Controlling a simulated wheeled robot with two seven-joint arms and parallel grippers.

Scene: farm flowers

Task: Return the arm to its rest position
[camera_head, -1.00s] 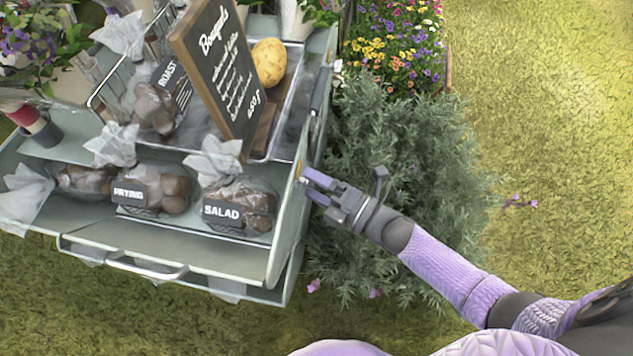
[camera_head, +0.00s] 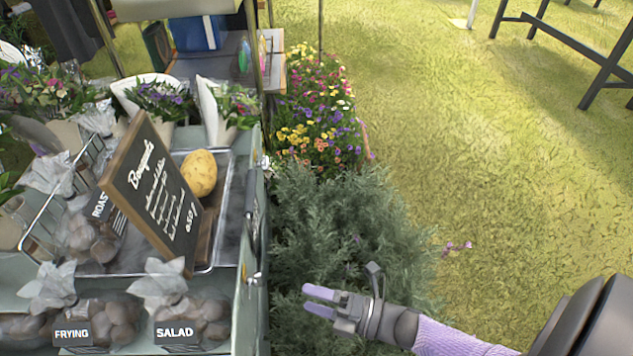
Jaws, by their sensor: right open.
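My right gripper (camera_head: 322,300) is at the lower middle of the head view, in front of a grey-green bush. Its two lilac fingers point left and stand a little apart, with nothing between them. It is to the right of the cart's side panel and apart from it. My right arm comes in from the lower right corner. My left gripper and arm are not in view.
The cart's metal tray (camera_head: 236,190) holds a yellow potato (camera_head: 199,173) and a tilted chalkboard sign (camera_head: 152,190). Bags labelled FRYING (camera_head: 118,313) and SALAD (camera_head: 205,308) sit in front. The bush (camera_head: 330,220) borders the cart. Open grass (camera_head: 500,220) lies right.

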